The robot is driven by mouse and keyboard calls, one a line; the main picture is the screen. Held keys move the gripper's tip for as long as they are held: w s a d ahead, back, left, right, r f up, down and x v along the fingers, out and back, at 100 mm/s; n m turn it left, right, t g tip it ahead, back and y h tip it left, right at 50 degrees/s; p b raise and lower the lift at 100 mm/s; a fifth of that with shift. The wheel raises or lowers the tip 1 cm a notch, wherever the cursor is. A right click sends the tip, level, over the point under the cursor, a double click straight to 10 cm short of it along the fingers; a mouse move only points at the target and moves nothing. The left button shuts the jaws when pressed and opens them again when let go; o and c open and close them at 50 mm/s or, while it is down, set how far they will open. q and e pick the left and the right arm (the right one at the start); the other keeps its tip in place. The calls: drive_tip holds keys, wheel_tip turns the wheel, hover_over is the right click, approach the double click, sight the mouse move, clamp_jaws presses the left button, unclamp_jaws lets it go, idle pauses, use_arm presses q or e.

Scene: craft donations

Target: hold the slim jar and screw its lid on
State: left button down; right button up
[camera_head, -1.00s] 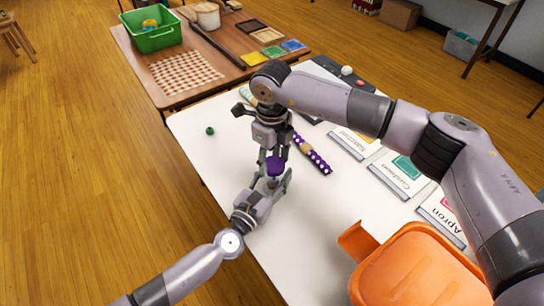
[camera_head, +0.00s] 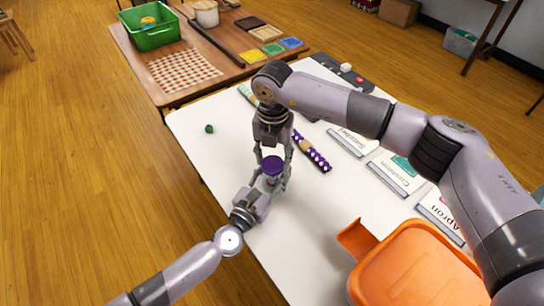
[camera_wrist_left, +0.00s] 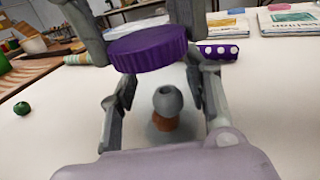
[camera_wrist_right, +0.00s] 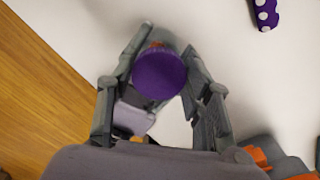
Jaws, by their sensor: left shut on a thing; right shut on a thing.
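My left gripper (camera_head: 271,184) is shut on the slim jar, a clear glass one with a brownish-orange thing and a grey round thing showing in its middle in the left wrist view (camera_wrist_left: 168,112). The jar's glass is hard to make out. The purple ridged lid (camera_head: 272,165) is above the jar's body, between the fingers of my right gripper (camera_head: 273,160), which comes down from above and is shut on it. The lid also shows in the left wrist view (camera_wrist_left: 148,50) and the right wrist view (camera_wrist_right: 158,75). I cannot tell how far the lid is seated.
The white table (camera_head: 225,150) carries a purple dotted roll (camera_head: 312,150), labelled cards (camera_head: 395,173) and a small green ball (camera_head: 209,129). An orange bin (camera_head: 420,265) stands at the front right. A brown table behind holds a green crate (camera_head: 150,28). The white table's left side is mostly clear.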

drive_tip(key=m, duration=0.4)
drive_tip(key=shift+m, duration=0.3)
drive_tip(key=m, duration=0.4)
drive_tip(key=shift+s+d+m, duration=0.1)
drive_tip(key=shift+m, duration=0.2)
drive_tip(key=m, duration=0.4)
drive_tip(key=shift+s, duration=0.1)
drive_tip(key=m, duration=0.6)
drive_tip(key=shift+s+m, duration=0.1)
drive_tip(key=shift+m, duration=0.2)
drive_tip(key=o, duration=0.8)
drive_tip(key=shift+c, duration=0.2)
